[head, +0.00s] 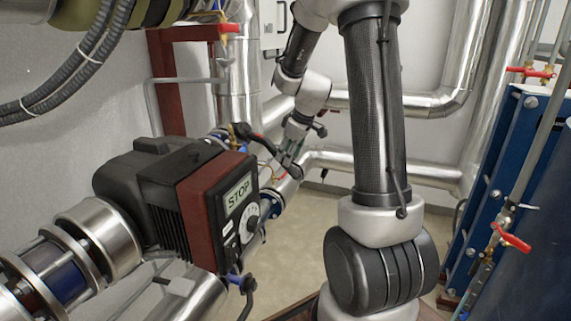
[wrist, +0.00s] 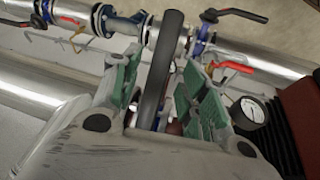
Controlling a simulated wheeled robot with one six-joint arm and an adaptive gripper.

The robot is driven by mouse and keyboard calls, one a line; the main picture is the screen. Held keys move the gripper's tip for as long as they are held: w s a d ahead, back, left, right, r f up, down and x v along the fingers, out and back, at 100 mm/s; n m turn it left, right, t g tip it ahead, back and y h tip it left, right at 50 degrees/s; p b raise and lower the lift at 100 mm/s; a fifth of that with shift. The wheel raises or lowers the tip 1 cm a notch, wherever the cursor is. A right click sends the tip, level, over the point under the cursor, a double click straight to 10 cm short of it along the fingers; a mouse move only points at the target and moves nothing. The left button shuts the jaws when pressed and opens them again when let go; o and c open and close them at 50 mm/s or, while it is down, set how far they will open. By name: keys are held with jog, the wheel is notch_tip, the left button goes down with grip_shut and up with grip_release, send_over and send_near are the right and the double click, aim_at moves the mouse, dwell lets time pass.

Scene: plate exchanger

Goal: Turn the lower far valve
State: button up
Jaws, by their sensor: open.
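My gripper (head: 288,166) is open in the head view, low over the silver pipes behind the pump. In the wrist view its two green-padded fingers (wrist: 158,62) stand apart, with a long dark lever (wrist: 170,45) between them. I cannot tell whether either pad touches the lever. A black lever with a red part (head: 262,143) lies just left of my gripper in the head view. In the wrist view, a red valve handle (wrist: 230,66) and a black valve lever (wrist: 236,14) are to the right of the fingers. Which of these is the lower far valve is not clear.
The pump with a STOP label (head: 239,193) stands close at left. A gauge (wrist: 249,112) is right of my fingers in the wrist view. Blue plate exchanger (head: 500,185) with red-handled valves (head: 511,237) is at right. Bare floor (head: 300,225) shows between.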

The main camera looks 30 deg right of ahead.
jog(key=shift+x, duration=2.35)
grip_shut()
